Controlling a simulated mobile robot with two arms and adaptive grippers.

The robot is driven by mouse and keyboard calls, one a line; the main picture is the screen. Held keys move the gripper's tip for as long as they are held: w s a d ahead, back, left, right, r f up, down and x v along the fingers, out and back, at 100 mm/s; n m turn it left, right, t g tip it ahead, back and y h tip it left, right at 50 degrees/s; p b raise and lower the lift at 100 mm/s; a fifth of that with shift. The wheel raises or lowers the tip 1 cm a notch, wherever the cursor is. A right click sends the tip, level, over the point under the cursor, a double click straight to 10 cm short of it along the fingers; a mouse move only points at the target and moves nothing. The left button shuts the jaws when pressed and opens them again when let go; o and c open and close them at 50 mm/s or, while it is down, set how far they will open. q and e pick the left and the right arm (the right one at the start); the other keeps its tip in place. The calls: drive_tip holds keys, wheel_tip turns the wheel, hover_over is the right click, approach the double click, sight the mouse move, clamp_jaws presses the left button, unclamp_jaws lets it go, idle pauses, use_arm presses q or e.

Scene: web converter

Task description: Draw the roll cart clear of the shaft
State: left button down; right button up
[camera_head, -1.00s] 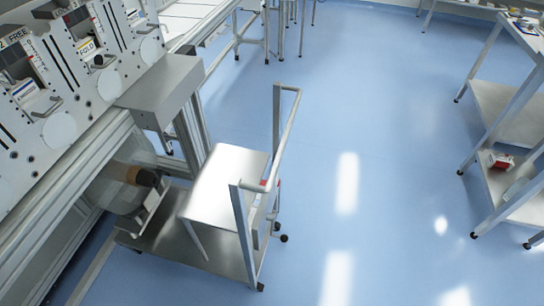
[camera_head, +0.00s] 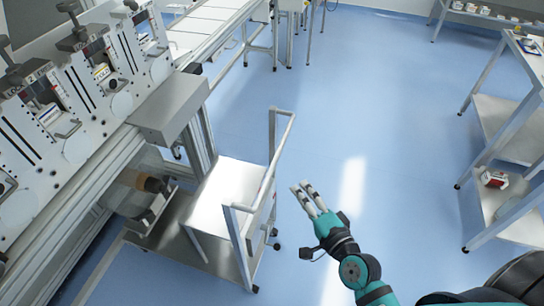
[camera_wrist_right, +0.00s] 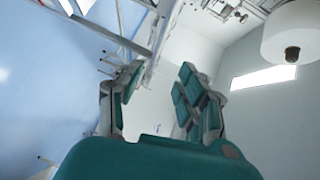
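The metal roll cart (camera_head: 222,190) stands at the machine's side, its lower deck (camera_head: 205,247) reaching under the machine. Its push handle (camera_head: 262,185) faces right, toward the open floor. A pale roll (camera_head: 122,198) hangs under the machine, and the dark end of the shaft (camera_head: 154,185) sticks out toward the cart. I cannot tell whether the cart touches the roll or shaft. My right gripper (camera_head: 300,187) is open and empty, just right of the handle and apart from it. Its spread fingers also show in the right wrist view (camera_wrist_right: 162,85). My left gripper is not in view.
The machine (camera_head: 80,110) fills the left side, with a grey box (camera_head: 170,105) jutting out above the cart. A metal shelf table (camera_head: 505,135) stands at right, with a red-and-white box (camera_head: 494,179) on it. The blue floor (camera_head: 350,110) between is clear.

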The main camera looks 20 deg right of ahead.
sight(275, 158)
drive_tip(key=p+x, duration=0.2)
drive_tip(key=x, duration=1.3)
drive_tip(key=shift+w+a+f, duration=0.15)
drive_tip(key=shift+w, duration=0.2)
clamp_jaws()
